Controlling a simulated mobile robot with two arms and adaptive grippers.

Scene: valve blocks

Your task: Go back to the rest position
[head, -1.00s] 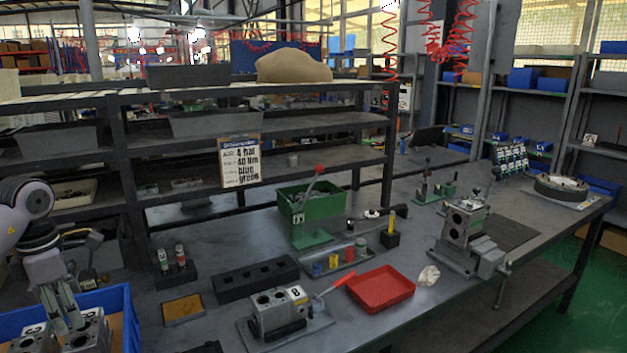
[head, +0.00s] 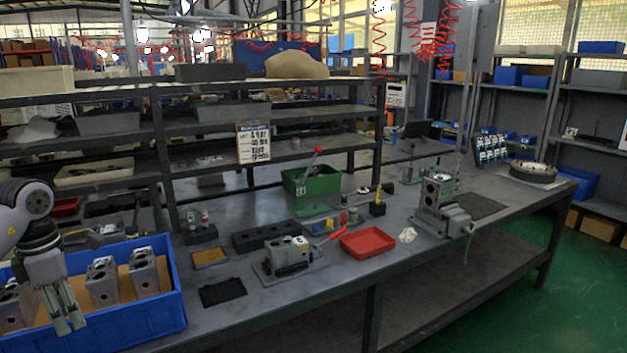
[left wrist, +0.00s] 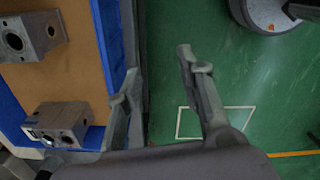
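My left gripper (head: 66,325) hangs pointing down at the lower left of the head view, in front of the blue bin's near part. In the left wrist view, its two fingers (left wrist: 158,62) stand apart with nothing between them, over the strip beside the bin and the green floor. Grey valve blocks (head: 103,283) stand in the blue bin (head: 150,322), another block (head: 144,270) to their right; two blocks (left wrist: 58,124) also show in the left wrist view. My right gripper is in neither view.
The long grey workbench (head: 335,285) holds a vise block (head: 434,195), a red tray (head: 367,242), a valve block on a fixture (head: 287,254) and a green bin (head: 311,186). Shelves rise behind it. Green floor (head: 505,310) is open at the right front.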

